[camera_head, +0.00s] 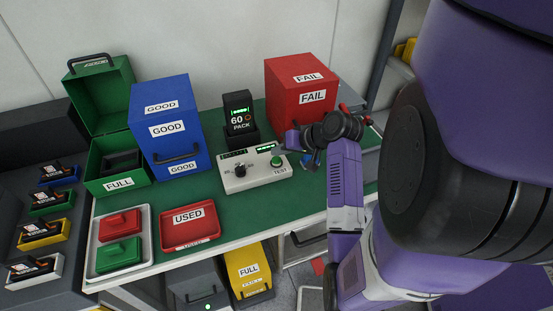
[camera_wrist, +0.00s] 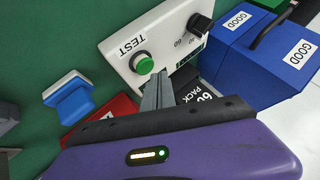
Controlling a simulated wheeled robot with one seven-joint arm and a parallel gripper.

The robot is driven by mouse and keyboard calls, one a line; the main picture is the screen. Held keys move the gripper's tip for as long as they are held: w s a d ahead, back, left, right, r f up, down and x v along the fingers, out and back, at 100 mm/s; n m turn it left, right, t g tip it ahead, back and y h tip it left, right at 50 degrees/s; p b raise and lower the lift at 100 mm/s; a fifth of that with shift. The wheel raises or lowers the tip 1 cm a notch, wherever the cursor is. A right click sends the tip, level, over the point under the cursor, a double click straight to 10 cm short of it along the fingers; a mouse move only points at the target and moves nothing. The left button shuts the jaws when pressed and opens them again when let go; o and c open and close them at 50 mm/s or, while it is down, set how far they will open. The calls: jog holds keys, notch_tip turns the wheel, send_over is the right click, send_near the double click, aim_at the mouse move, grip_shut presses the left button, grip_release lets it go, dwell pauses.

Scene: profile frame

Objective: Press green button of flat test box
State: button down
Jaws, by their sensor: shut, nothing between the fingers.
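The flat test box (camera_head: 255,174) is a pale box on the green bench top, with a black knob (camera_head: 240,170) and a green button (camera_head: 277,161) beside the word TEST. In the wrist view the green button (camera_wrist: 144,65) is a raised green cap in a dark ring. My gripper (camera_wrist: 158,78) is shut and empty, its grey fingertips close beside the button in that picture. I cannot tell the height of the tips above the box. In the head view my wrist is over the right end of the box, and the fingertips are hard to make out.
A black PACK display (camera_head: 239,118) stands behind the box, with the red FAIL bin (camera_head: 300,90) to its right and the blue GOOD bin (camera_head: 160,125) to its left. A blue piece (camera_wrist: 70,97) lies near the box. The red USED tray (camera_head: 187,226) is in front left.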

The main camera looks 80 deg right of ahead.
aim_at(279, 160)
jog(key=shift+f, duration=0.1)
dwell(0.3)
jog(key=shift+f, duration=0.35)
jog(key=shift+f+b, duration=0.3)
jog(key=shift+f, duration=0.35)
dwell(0.8)
jog(key=shift+r, duration=0.1)
jog(key=shift+r+p, duration=1)
jog(key=shift+p, duration=0.2)
notch_tip(279, 160, up, 5)
jog(key=p, duration=0.5)
jog(key=shift+r, duration=0.1)
dwell(0.6)
